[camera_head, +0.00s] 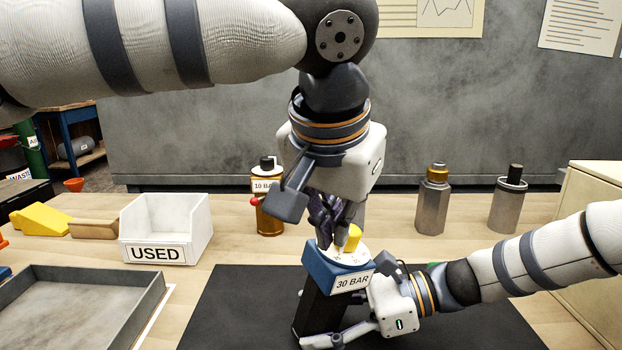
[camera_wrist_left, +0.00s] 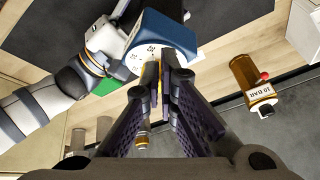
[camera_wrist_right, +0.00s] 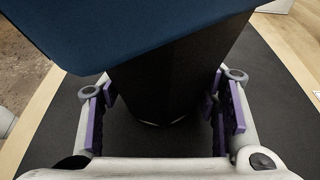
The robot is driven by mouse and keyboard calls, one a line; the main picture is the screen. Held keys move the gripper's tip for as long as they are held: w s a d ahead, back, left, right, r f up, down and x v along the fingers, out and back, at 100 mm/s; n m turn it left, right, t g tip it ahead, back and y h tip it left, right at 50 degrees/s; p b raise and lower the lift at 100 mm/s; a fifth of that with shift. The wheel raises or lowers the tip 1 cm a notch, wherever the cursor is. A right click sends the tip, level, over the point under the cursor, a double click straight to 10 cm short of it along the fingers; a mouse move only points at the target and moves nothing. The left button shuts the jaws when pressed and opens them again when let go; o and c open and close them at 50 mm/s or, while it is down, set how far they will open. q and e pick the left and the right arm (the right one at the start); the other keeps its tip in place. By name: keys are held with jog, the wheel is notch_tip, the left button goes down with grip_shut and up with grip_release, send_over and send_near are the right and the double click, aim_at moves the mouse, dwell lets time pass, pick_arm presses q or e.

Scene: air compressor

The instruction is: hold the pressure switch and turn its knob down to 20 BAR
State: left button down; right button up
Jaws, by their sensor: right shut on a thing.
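The pressure switch has a blue head labelled 30 BAR (camera_head: 322,272), a black body (camera_head: 318,312) and a white dial (camera_head: 338,257) with a yellow knob (camera_head: 353,238). It leans slightly above the dark mat. My right gripper (camera_head: 350,318) is shut on its black body; the body also shows between the purple pads in the right wrist view (camera_wrist_right: 165,85). My left gripper (camera_head: 335,228) points down at the dial, its fingertips close together beside the yellow knob. In the left wrist view the fingers (camera_wrist_left: 166,78) partly hide the knob, so their grip is unclear.
A 10 BAR canister (camera_head: 270,215) stands behind, left of my left gripper. Two metal cylinders (camera_head: 432,205) (camera_head: 508,207) stand at the back right. A white USED bin (camera_head: 165,225) and a grey tray (camera_head: 85,300) are at the left. The mat (camera_head: 470,325) is clear at the right.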

pick_arm(q)
jog(key=shift+s+f, duration=0.2)
jog(key=shift+f, duration=0.05)
jog(key=shift+s+a, duration=0.1)
jog(key=shift+s, duration=0.1)
jog(key=shift+r, duration=0.15)
jog(key=r, duration=0.4)
jog(key=d+r, duration=0.1)
jog(key=r, duration=0.1)
jog(key=shift+y, duration=0.4)
jog(key=f, duration=0.1)
jog(key=a+f, duration=0.1)
jog(key=f, duration=0.1)
jog(key=w+f, duration=0.1)
jog(key=f, duration=0.1)
jog(key=shift+a+f, duration=0.25)
